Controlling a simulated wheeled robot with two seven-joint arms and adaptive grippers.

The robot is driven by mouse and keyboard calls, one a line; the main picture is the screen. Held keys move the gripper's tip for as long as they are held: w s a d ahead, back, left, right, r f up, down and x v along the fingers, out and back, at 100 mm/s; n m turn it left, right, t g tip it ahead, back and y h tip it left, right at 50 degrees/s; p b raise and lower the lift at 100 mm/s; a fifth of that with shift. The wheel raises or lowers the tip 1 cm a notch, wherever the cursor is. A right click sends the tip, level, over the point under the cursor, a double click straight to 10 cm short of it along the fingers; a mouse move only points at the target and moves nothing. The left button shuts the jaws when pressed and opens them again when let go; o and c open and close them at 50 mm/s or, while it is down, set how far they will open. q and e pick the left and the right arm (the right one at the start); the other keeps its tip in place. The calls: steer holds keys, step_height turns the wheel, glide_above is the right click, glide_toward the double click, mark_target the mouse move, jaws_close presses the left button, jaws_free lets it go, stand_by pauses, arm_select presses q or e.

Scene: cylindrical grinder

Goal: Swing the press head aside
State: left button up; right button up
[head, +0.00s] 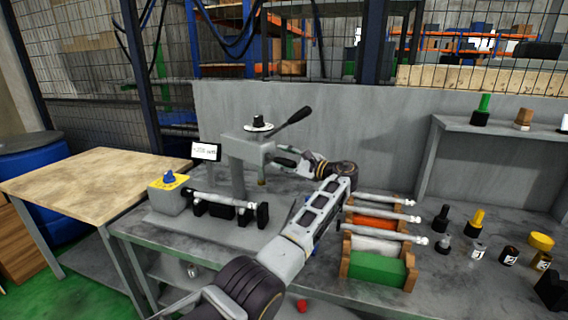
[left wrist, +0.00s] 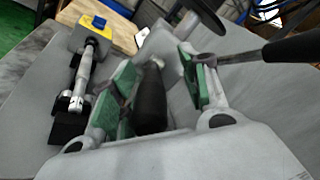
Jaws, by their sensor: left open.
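The grey press head (head: 247,147) stands on a post behind the shaft fixture, with a dial (head: 258,125) on top and a long black lever (head: 293,115) rising to the right. My left gripper (head: 283,157) is at the right side of the press head, reaching in from the right. In the left wrist view, a short black handle (left wrist: 151,98) lies between the open green-padded fingers (left wrist: 157,70), seemingly not clamped. The long lever (left wrist: 290,48) passes at right, close to the right finger. My right gripper is not in view.
A shaft (head: 222,200) rests on black supports beside a yellow-topped box (head: 168,185). In front of my forearm's right side, a rack (head: 380,268) holds several shafts. Small bottles and tools (head: 478,220) stand at right. A wooden table (head: 90,175) is at left.

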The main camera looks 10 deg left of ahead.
arm_select(q)
step_height(320, 180, up, 7)
steer(key=shift+s+r, duration=0.1)
steer(key=shift+r, duration=0.65)
step_height(320, 180, up, 22)
steer(key=p, duration=2.2)
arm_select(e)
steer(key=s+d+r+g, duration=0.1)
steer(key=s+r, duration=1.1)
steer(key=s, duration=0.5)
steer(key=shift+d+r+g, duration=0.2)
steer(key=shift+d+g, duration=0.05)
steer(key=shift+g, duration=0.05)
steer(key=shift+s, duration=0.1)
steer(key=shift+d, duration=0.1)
